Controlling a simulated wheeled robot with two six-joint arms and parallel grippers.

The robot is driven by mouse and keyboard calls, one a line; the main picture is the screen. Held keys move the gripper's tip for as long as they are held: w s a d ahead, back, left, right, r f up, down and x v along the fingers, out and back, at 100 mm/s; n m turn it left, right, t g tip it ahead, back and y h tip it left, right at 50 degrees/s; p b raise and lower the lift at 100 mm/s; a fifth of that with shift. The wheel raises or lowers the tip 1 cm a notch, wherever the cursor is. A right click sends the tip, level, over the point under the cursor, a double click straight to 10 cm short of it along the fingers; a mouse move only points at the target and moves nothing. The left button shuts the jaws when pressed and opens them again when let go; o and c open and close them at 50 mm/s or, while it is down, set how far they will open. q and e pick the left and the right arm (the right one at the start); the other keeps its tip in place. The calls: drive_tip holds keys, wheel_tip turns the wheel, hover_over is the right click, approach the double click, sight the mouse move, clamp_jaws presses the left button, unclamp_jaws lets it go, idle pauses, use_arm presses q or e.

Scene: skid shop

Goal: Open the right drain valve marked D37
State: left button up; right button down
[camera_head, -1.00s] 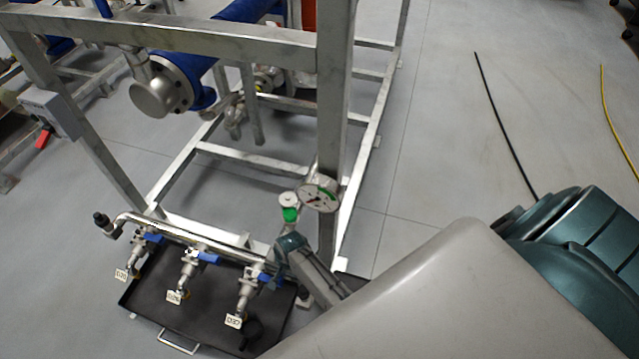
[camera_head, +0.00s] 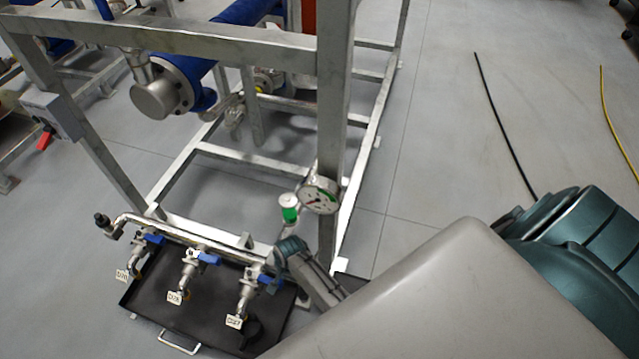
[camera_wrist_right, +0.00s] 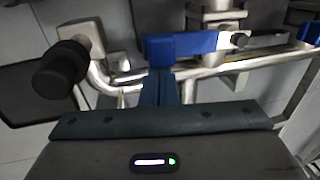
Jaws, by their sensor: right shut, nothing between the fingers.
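Three small drain valves with blue lever handles sit in a row on a metal pipe above a black tray (camera_head: 170,322). The right valve (camera_head: 247,293) carries a tag (camera_head: 234,322) that reads like D37. Its blue handle (camera_head: 266,281) is partly hidden by my right gripper (camera_head: 277,262), which reaches down from the right. In the right wrist view, the blue handle (camera_wrist_right: 182,46) lies crosswise just beyond the tips of my right gripper (camera_wrist_right: 160,76). The fingers are shut and empty, at or touching the handle's near edge; contact is unclear. My left gripper is out of view.
A round gauge (camera_head: 318,194) and a green-banded fitting (camera_head: 289,210) stand close to my right gripper, beside the upright frame post (camera_head: 334,120). The middle valve (camera_head: 189,270) and left valve (camera_head: 139,250) are to the left.

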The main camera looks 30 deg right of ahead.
drive_tip(key=shift+s+a+r, duration=0.1)
drive_tip(key=shift+s+a, duration=0.35)
drive_tip(key=shift+s, duration=0.05)
drive_tip(key=shift+s+a+p, duration=0.1)
drive_tip(key=shift+p, duration=0.2)
drive_tip(key=shift+s+a+p, duration=0.5)
drive_tip(key=shift+s+a, duration=0.05)
drive_tip(key=shift+a, duration=0.35)
